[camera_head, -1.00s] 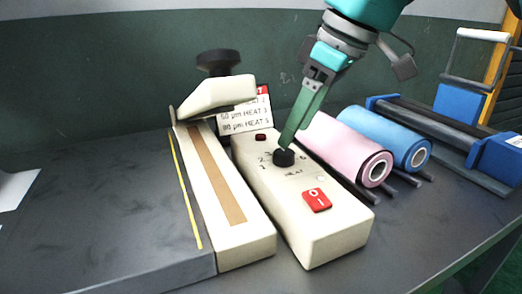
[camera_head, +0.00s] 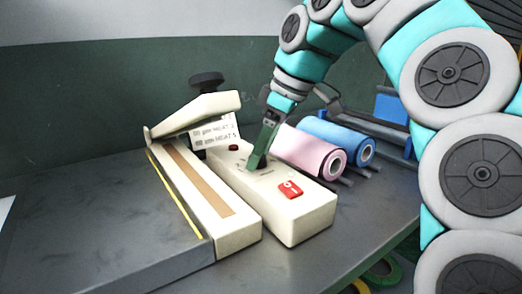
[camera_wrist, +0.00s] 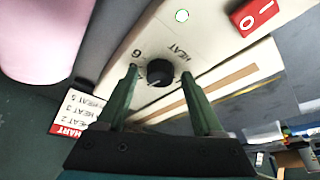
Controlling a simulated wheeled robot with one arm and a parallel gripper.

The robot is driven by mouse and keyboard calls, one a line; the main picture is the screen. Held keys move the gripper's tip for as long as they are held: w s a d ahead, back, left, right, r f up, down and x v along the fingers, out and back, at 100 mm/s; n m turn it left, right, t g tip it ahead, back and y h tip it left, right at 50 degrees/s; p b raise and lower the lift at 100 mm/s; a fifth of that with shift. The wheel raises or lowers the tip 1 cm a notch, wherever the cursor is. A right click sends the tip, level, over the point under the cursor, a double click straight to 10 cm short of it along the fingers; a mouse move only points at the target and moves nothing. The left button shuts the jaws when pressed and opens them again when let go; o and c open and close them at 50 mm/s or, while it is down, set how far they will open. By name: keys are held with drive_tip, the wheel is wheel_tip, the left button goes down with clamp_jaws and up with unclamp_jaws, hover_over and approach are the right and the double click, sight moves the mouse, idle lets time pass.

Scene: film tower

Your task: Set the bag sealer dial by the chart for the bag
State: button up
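The cream bag sealer (camera_head: 312,212) stands on the dark table, its arm (camera_head: 195,112) raised. Its black dial (camera_wrist: 160,72) shows in the wrist view, with a "6" and the word HEAT printed beside it; its pointer setting is unclear. My gripper (camera_head: 257,165) reaches down to the dial and mostly hides it in the head view. In the wrist view my green fingers (camera_wrist: 160,75) are apart, one on each side of the dial, with visible gaps. The chart (camera_head: 213,133) stands behind the sealer; in the wrist view its lines (camera_wrist: 75,110) read HEAT 2, HEAT 3, HEAT 5.
A red switch (camera_head: 290,189) sits on the sealer's near end. A pink roll (camera_head: 310,150) and a blue roll (camera_head: 340,140) lie to the right. A white sheet (camera_head: 5,210) is at the left edge; I cannot tell what it is.

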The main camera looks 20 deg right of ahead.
clamp_jaws()
idle(0.3)
drive_tip(key=shift+m, duration=0.3)
drive_tip(key=m+b, duration=0.1)
drive_tip(key=m, duration=0.1)
drive_tip(key=shift+s+f+m+t+h, duration=0.1)
drive_tip(key=shift+m+t+h, duration=0.2)
drive_tip(key=shift+t+h, duration=0.1)
drive_tip(key=shift+s+a+m+t+h+b, duration=0.2)
drive_tip(key=shift+m+h+b, duration=0.25)
drive_tip(key=shift+m, duration=0.95)
drive_tip(key=shift+w+a+m+t+h+b, duration=0.1)
drive_tip(key=shift+m+t+h+b, duration=0.35)
drive_tip(key=shift+m, duration=0.95)
drive_tip(key=shift+o, duration=0.6)
unclamp_jaws()
